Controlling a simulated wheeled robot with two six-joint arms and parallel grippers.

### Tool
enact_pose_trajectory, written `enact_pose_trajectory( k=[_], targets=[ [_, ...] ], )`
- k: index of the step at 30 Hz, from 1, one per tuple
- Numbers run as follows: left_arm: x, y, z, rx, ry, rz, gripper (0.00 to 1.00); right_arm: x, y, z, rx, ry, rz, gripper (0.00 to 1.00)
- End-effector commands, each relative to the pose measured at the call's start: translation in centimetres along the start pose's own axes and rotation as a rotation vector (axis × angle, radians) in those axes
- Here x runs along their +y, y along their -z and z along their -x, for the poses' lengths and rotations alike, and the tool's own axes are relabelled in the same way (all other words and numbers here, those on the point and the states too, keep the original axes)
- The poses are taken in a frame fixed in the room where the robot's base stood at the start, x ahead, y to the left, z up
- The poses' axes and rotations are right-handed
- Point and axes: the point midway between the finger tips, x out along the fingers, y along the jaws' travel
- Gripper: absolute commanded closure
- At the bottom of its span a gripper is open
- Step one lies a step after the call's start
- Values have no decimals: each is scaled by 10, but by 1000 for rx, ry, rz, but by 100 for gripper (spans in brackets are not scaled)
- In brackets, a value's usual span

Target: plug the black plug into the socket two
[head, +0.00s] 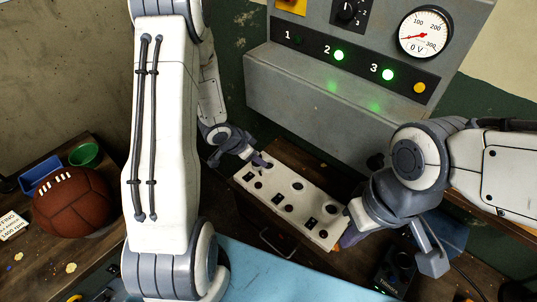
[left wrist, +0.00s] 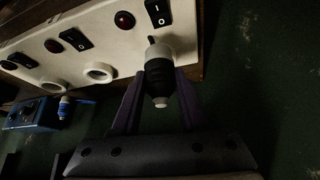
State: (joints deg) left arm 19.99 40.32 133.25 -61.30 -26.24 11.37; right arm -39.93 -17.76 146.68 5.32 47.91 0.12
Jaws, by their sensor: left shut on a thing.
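The white socket strip (head: 278,207) lies at the centre in the head view, with dark switches, buttons and sockets along it. My left gripper (head: 262,163) is at its far left end. In the left wrist view, its purple fingers are shut on the black plug (left wrist: 160,78), which has a pale tail end. The plug is in front of the strip's face (left wrist: 75,30), in line with two white socket rings (left wrist: 100,72). A pale collar shows at its front; I cannot tell whether it is inserted. My right gripper (head: 392,240) is beside the strip's near right end, its fingers mostly hidden.
The grey cabinet (head: 300,105) behind has lamps 2 and 3 lit green, lamp 1 dark, and a gauge (head: 425,32) reading 0 V. A football (head: 73,203), blue bin (head: 41,175) and green bowl (head: 85,155) are at left. A black box (head: 396,270) is at lower right.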

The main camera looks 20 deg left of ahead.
Motion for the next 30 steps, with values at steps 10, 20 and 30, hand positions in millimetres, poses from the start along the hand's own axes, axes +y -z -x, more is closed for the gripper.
enact_pose_trajectory(
  k=[10,20,30],
  targets=[
    [0,36,-18,0,-1,-2,100,-1,1,15,0,0,-1,100],
    [0,24,-49,0,0,2,100,-1,1,19,0,0,-1,100],
    [0,21,-53,0,0,1,100,-1,1,16,0,0,-1,100]
  ],
)
